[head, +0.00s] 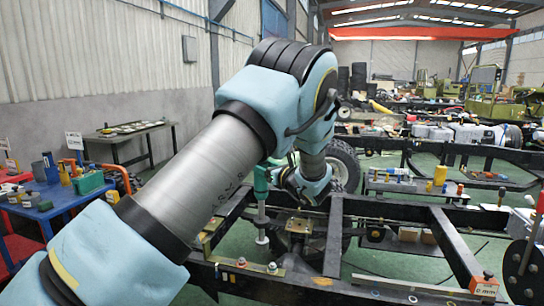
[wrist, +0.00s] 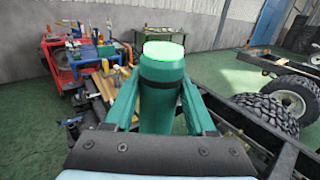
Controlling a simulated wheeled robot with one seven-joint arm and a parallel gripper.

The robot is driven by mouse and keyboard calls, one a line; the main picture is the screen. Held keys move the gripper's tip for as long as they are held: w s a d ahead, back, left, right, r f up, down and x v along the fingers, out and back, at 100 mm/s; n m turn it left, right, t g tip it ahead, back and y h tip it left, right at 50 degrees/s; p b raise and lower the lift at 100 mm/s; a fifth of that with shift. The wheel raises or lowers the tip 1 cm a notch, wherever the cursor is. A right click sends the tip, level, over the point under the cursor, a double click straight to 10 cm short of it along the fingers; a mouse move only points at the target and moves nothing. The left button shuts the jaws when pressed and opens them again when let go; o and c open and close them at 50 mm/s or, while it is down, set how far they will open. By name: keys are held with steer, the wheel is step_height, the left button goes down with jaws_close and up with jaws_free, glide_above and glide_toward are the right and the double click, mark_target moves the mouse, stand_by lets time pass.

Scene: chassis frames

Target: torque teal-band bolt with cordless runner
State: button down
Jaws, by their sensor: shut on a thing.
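My gripper (wrist: 162,90) is shut on the cordless runner (wrist: 163,65), a teal, rounded cylinder with a dark band, between two teal fingers. In the head view the runner (head: 261,184) hangs upright, its slim grey lower part pointing down over the chassis frame. Its lower tip (head: 262,239) is behind and a little above two bolts on a pale bracket, one at left (head: 241,262) and one at right (head: 272,268). My gripper's fingers are mostly hidden behind my arm in the head view.
Dark chassis rails (head: 333,235) and cross members surround the tool. A wheel (head: 343,165) stands behind. A blue bench (head: 60,195) with bins and tools is at left. A tray of bottles and parts (head: 400,182) sits at right.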

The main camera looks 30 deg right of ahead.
step_height(320, 180, down, 6)
steer(key=s+d+h+b, duration=0.1)
steer(key=s+d+b, duration=0.1)
steer(key=d+b, duration=0.1)
steer(key=shift+s+r+m+b, duration=0.2)
steer(key=shift+r+m+b, duration=0.05)
steer(key=shift+m+b, duration=0.15)
stand_by(0.4)
steer(key=shift+f+b, duration=1.65)
stand_by(3.7)
steer(key=shift+s+a+f, duration=0.1)
steer(key=shift+f, duration=0.25)
stand_by(0.9)
